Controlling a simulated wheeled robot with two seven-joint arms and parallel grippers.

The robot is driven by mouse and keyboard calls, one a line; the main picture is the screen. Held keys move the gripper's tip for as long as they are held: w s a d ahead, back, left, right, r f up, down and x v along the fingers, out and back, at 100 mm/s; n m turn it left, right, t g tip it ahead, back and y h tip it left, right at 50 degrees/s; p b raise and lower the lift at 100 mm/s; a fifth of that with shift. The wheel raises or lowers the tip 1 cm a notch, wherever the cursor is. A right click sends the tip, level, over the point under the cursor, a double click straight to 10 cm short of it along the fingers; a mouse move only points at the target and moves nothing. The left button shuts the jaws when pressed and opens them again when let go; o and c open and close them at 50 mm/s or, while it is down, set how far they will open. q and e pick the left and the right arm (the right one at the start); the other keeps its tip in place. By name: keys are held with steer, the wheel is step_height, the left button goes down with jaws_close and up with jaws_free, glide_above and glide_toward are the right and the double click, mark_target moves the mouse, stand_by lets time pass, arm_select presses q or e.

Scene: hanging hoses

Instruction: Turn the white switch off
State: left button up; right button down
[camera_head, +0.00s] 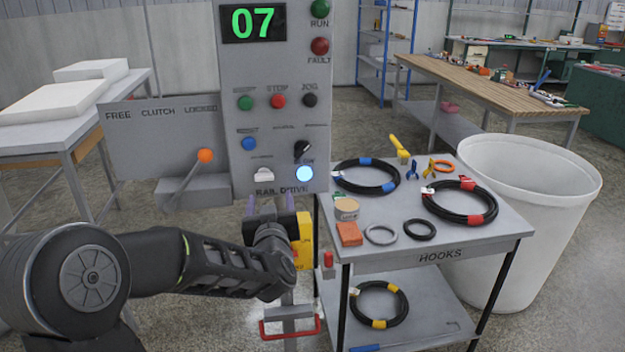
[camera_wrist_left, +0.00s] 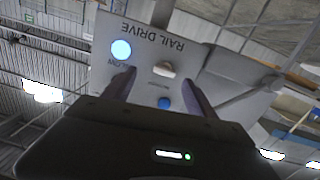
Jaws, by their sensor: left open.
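The white switch (camera_head: 263,175) sits low on the grey control panel (camera_head: 237,130), above the "RAIL DRIVE" label. A round pale-blue lamp (camera_head: 304,174) glows to its right. My left gripper (camera_head: 270,203) is just below the panel, fingers pointing up at the switch and spread apart. In the left wrist view, which is upside down, the switch (camera_wrist_left: 165,69) lies between the two open fingers (camera_wrist_left: 162,88), and nothing is held. I cannot tell whether the fingers touch the panel. My right gripper is not in view.
Above the switch are a blue button (camera_head: 249,143) and a black knob (camera_head: 302,149). An orange-tipped lever (camera_head: 205,156) stands out on the left. A cart (camera_head: 440,252) with coiled hoses is close on the right, beside a white bin (camera_head: 540,230).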

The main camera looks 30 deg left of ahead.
mark_target(264, 179)
arm_select(q)
steer(key=shift+s+a+r+y, duration=0.2)
steer(key=shift+a+r+y, duration=0.2)
steer(key=shift+r+y, duration=0.1)
steer(key=shift+f, duration=0.1)
steer(key=p+x, duration=0.1)
steer(key=x, duration=0.7)
steer(key=shift+p, duration=0.35)
steer(key=shift+c, duration=0.5)
steer(key=c, duration=1.3)
